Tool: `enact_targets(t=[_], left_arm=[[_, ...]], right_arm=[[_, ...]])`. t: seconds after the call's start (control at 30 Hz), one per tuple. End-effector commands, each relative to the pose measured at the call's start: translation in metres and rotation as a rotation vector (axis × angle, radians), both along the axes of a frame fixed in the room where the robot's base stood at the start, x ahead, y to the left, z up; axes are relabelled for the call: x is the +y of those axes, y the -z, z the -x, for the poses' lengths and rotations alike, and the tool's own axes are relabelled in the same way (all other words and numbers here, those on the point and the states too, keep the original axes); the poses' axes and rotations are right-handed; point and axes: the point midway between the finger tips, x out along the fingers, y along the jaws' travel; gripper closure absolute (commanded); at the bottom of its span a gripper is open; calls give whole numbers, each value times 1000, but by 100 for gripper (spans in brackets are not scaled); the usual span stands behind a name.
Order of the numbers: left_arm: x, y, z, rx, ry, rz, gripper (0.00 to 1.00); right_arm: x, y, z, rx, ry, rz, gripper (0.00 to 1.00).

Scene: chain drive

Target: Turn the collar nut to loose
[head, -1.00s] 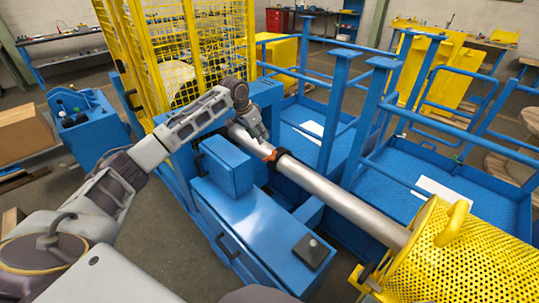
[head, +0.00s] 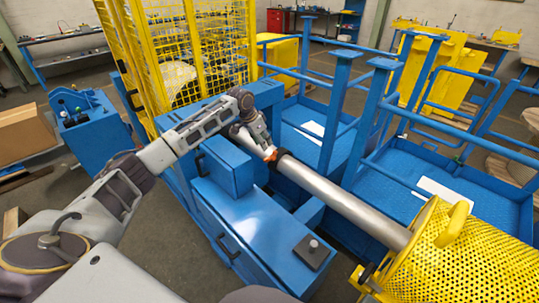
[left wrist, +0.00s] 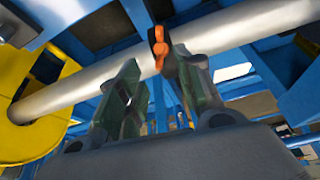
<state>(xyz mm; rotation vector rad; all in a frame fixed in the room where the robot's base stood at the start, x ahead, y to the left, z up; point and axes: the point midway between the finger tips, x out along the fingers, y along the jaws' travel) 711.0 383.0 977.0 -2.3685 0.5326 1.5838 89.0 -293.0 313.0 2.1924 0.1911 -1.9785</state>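A dark collar nut (head: 281,155) with a small orange tab sits around the long silver shaft (head: 340,200) in the head view. In the left wrist view the dark ring (left wrist: 138,16) and its orange tab (left wrist: 160,46) show against the shaft. My left gripper (head: 267,151) is at the collar in the head view. In the left wrist view its two fingers (left wrist: 157,68) are apart, with the orange tab just beyond and between their tips. I cannot tell whether a finger touches the tab. My right gripper is not in view.
A yellow perforated guard (head: 470,262) surrounds the shaft's near right end. A blue machine base (head: 255,235) with a box on it lies beneath the shaft's left side. Blue posts and rails (head: 370,110) stand behind, and a yellow mesh cage (head: 200,60) rises at the back left.

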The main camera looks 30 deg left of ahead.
Motion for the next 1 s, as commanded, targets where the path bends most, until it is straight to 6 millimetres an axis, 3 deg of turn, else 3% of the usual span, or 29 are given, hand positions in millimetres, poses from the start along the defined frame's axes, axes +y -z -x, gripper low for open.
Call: enact_targets(t=[0.6,1.0], left_arm=[[-13,72,-27,0,-1,0,64],[-16,90,-34,0,0,-1,64]], right_arm=[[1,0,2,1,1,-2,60],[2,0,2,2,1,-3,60]])
